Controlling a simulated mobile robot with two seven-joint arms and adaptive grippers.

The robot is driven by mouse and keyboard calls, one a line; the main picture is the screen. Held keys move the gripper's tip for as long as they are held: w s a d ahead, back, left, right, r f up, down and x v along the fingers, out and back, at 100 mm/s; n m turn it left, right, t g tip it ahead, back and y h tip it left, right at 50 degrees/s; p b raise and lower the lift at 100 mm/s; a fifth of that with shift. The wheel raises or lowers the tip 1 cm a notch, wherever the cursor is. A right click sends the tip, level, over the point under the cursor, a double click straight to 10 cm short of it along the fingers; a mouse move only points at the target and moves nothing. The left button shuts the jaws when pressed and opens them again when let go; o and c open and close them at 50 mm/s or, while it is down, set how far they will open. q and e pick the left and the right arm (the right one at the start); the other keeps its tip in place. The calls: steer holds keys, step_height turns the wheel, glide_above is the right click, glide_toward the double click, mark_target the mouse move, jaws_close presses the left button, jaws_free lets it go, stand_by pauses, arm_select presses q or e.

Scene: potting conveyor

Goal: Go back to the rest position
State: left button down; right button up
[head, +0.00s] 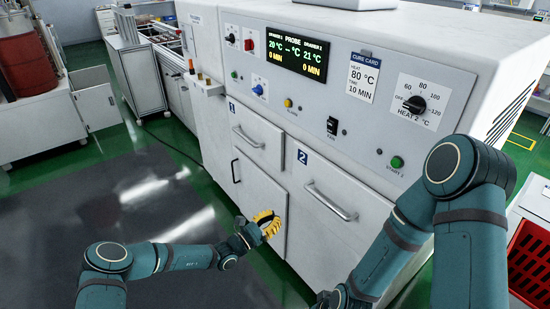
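My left gripper (269,224), with yellow fingers, is in front of the lower white door of the oven cabinet (420,50), to the right of that door's dark vertical handle (235,171). I cannot tell whether it touches the door. The fingers are small and seen at an angle, so their opening is unclear. I see nothing held in them. My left arm reaches in low from the left. My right arm is bent on the right side and runs down to the bottom edge, where its gripper is out of the picture.
Drawer 1 (256,134) and drawer 2 (335,190) look shut, with bar handles sticking out. The panel display (297,53) reads 20 °C and 21 °C. A red crate (530,262) stands at the right. A dark mat (120,215) covers open floor at the left.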

arm_select(q)
steer(key=s+d+f+m+g+y, duration=0.25)
steer(key=s+m+g, duration=0.35)
steer(key=s, duration=0.4)
steer(key=s+d+f+m+g+y, duration=0.1)
steer(key=s+f+m+g+y, duration=0.1)
steer(key=s+f+m+g, duration=0.5)
steer(key=s+a+r+m+t+y, duration=0.2)
steer(key=s+a+r+m+y, duration=0.2)
steer(key=s+a+m+y, duration=0.4)
steer(key=s+a+m, duration=0.2)
steer(key=s+a, duration=0.4)
steer(key=a, duration=0.1)
steer(key=shift+m+t, duration=0.3)
steer(key=shift+t, duration=0.1)
steer(key=c, duration=1.7)
jaws_free()
steer(key=shift+r, duration=0.1)
steer(key=shift+a, duration=0.1)
jaws_close()
